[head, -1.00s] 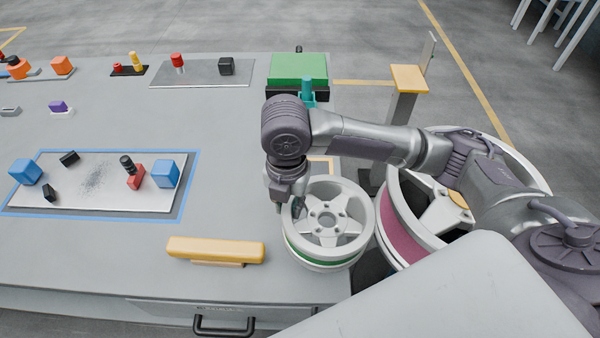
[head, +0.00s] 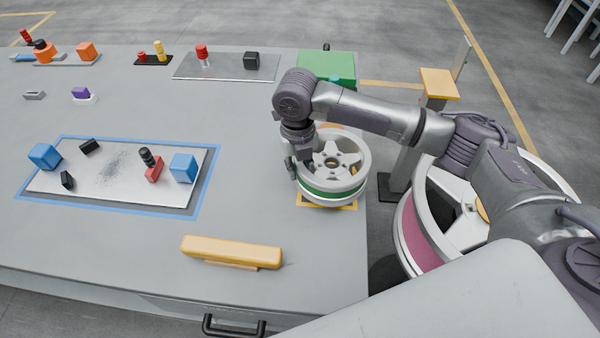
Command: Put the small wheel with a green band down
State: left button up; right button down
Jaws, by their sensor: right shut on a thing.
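The small wheel with a green band (head: 334,190) is pale grey with a spoked face turned upward. It is at the right edge of the grey table (head: 130,220), over a yellow-outlined square (head: 350,206). I cannot tell whether it touches the table or hangs just above it. My right gripper (head: 292,168) points down and is shut on the wheel's left rim. The fingertips are partly hidden by the wheel rim. My left gripper is not in view.
A large wheel with a pink band (head: 419,240) stands right of the table. A yellow-topped post (head: 439,83) stands behind it. A green-topped block (head: 328,66) is behind the small wheel. A yellow bar (head: 232,251) lies near the front, and a blue-framed plate (head: 110,185) holds several small parts.

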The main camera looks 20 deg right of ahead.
jog(key=shift+w+d+f, duration=0.3)
jog(key=shift+w+f, duration=0.2)
jog(key=shift+w, duration=0.35)
jog(key=shift+f+p, duration=0.3)
jog(key=shift+f, duration=1.65)
jog(key=c, duration=1)
grip_release()
jog(key=shift+s+f, duration=0.1)
jog(key=shift+f, duration=0.05)
jog(key=r+b, duration=0.1)
jog(key=r, duration=1.1)
jog(key=shift+a+r, duration=0.15)
jog(key=shift+a, duration=0.05)
